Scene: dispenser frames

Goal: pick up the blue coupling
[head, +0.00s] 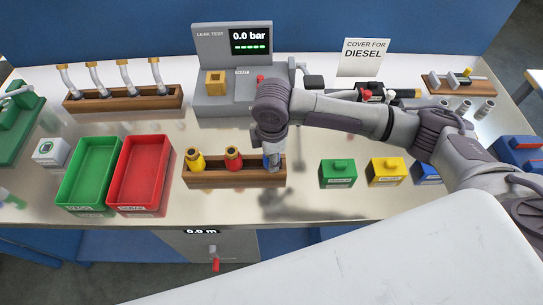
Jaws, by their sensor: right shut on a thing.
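A wooden rack (235,179) stands at the front middle of the bench. A yellow coupling (195,161) and a red coupling (233,158) stand upright in it. The blue coupling (267,162) is at the rack's right end, mostly hidden by my right gripper. My right gripper (271,158) points down over that end and is shut on the blue coupling. I cannot tell whether the coupling is clear of its slot. My left gripper is not in view.
A green bin (68,196) and a red bin (119,201) stand left of the rack. A green box (338,174), a yellow box (386,172) and a blue box (426,173) stand right of it. The leak test station (207,99) stands behind.

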